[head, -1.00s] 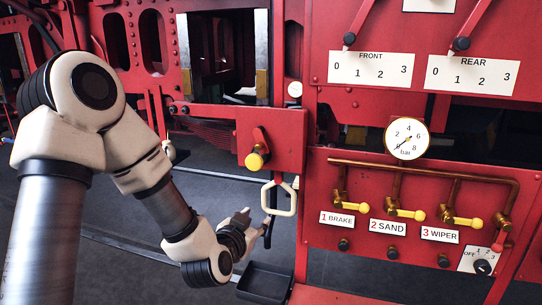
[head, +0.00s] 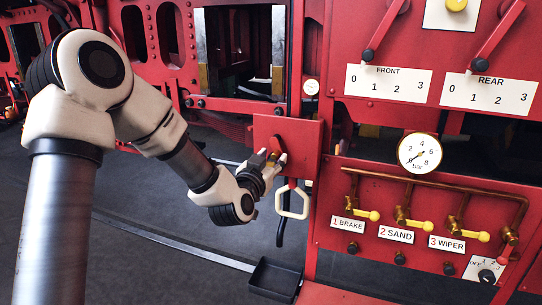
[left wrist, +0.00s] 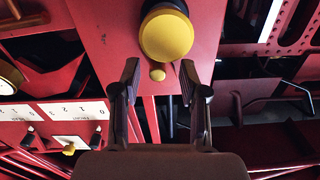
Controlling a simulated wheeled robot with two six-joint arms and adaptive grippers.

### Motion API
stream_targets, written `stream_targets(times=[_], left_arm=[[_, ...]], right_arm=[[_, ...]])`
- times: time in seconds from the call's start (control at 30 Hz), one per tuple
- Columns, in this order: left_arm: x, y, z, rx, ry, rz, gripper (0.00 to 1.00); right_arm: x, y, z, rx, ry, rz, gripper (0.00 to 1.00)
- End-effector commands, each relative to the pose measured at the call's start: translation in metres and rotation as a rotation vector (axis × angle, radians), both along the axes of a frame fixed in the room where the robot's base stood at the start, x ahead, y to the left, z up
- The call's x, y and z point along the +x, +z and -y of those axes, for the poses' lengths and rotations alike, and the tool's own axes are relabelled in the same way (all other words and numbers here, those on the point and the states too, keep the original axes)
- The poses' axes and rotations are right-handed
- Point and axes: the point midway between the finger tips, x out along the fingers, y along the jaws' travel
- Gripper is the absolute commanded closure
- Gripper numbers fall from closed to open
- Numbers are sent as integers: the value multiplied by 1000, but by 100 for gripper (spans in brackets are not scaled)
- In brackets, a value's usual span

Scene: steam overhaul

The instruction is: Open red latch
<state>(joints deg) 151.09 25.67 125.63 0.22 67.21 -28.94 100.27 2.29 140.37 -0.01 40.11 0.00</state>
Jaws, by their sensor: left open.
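The red latch (head: 277,142) is a small red lever on a red panel left of the gauge board. In the head view my left gripper (head: 271,158) is at the latch and hides its yellow knob. In the left wrist view the round yellow knob (left wrist: 166,36) is large, just beyond the fingertips and about centred between them. My left gripper (left wrist: 159,72) is open, its two fingers apart with nothing between them. I cannot tell whether a finger touches the latch. My right gripper is not in view.
A cream loop handle (head: 292,202) hangs just below the latch panel. A black tray (head: 275,279) sits lower down. To the right is a red board with a gauge (head: 419,153) and several yellow-handled valves. Open floor lies left of the tray.

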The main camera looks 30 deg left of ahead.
Motion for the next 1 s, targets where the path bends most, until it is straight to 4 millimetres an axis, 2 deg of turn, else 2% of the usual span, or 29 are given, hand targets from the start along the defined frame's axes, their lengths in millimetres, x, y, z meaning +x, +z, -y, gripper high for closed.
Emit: stream_targets(times=[0.07, 0.2, 0.63, 1.0], left_arm=[[0, 0, 0, 0, 0, 0, 57], [0, 0, 0, 0, 0, 0, 100], [0, -1, 1, -26, 0, 8, 100], [1, 0, 6, -222, 0, 59, 100]], right_arm=[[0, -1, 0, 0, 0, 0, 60], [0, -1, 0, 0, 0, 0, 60], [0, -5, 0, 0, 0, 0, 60], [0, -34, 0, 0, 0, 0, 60]])
